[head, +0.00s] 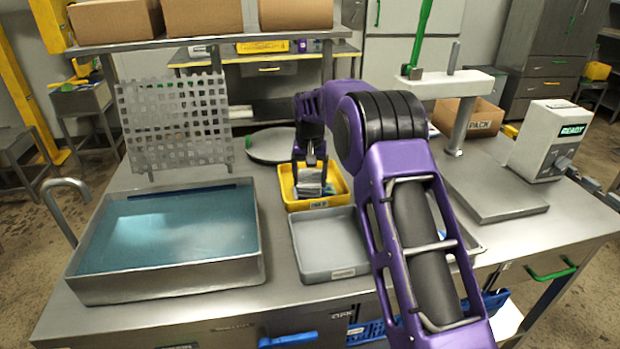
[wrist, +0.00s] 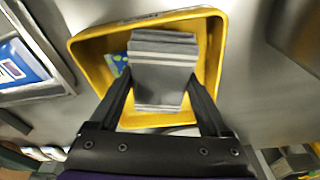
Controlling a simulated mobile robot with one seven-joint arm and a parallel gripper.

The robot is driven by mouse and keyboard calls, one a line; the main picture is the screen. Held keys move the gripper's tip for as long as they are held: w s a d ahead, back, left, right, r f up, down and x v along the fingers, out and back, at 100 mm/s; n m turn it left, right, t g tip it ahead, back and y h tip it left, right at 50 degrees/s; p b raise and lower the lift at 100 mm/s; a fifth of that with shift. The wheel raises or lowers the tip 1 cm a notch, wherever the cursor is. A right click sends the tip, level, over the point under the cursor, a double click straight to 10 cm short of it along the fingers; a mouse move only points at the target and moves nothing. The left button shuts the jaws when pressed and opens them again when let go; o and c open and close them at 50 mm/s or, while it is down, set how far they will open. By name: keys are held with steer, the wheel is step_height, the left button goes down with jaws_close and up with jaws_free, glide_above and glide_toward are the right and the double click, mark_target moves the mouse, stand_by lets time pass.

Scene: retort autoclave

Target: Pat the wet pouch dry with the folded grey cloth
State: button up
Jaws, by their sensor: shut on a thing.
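The folded grey cloth (wrist: 164,70) is a layered grey block between my gripper's (wrist: 160,92) two dark fingers in the wrist view. My gripper (head: 311,172) is shut on it, at the yellow bin (head: 293,203); the cloth also shows in the head view (head: 312,187). I cannot tell whether the cloth touches the bin floor. A blue and white pouch (wrist: 20,62) lies in a metal tray (wrist: 60,88) at the left of the wrist view. In the head view my arm mostly hides that tray. I cannot tell whether the pouch is wet.
A blue-green item (wrist: 120,64) shows in the yellow bin beside the cloth. An empty grey tray (head: 330,262) sits in front of the bin. A water-filled basin (head: 168,232) is on the left, with a perforated panel (head: 175,125) behind it. A white post-mounted device (head: 455,105) stands right.

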steer(key=shift+s+f, duration=0.1)
steer(key=shift+f, duration=0.1)
steer(key=shift+r+p, duration=2.7)
steer(key=shift+r, duration=1)
